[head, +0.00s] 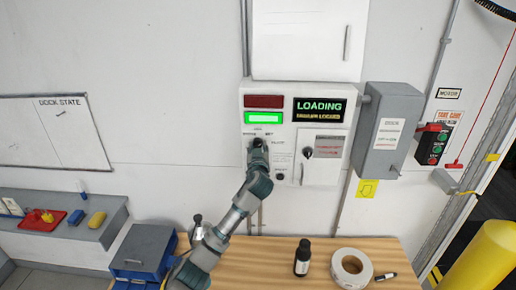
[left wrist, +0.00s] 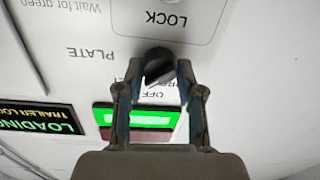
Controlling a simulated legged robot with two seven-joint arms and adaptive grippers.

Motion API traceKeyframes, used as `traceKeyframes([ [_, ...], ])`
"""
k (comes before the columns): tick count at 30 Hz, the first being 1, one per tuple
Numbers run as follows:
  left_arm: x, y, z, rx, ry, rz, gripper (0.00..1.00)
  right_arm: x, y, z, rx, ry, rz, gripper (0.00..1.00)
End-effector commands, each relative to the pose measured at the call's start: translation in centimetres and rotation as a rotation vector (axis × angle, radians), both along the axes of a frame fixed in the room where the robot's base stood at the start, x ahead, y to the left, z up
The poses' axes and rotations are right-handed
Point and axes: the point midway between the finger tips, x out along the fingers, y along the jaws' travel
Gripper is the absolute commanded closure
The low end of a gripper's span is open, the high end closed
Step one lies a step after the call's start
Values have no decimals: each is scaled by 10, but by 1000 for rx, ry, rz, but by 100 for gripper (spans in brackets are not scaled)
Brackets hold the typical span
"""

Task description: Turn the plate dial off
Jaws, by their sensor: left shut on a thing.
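The plate dial (left wrist: 158,62) is a dark round knob on the white control panel (head: 285,118). In the left wrist view, the upside-down words PLATE and OFF are near it. My left gripper (left wrist: 159,75) is shut on the dial, with one finger on each side of it. In the head view my left gripper (head: 258,150) reaches up to the panel and hides most of the dial. The dial's exact pointing direction is hard to tell. My right gripper is in neither view.
A green lit bar (head: 264,118) and a LOADING sign (head: 319,110) are above the dial. A second dark knob (head: 307,152) is to the right, with a grey switch box (head: 388,130) beyond. Below, a wooden table (head: 320,265) holds a bottle (head: 302,258) and tape roll (head: 338,270).

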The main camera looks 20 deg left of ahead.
Motion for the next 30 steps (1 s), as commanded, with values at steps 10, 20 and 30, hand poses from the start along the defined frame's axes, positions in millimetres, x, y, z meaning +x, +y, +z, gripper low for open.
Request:
traceKeyframes([
  [10, 0, -1, -3, -90, -29, -1, 98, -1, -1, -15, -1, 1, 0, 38],
  [20, 0, 0, -5, -342, -114, 0, 98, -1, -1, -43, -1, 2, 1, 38],
  [30, 0, 0, -2, -612, -206, 1, 98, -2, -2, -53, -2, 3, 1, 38],
])
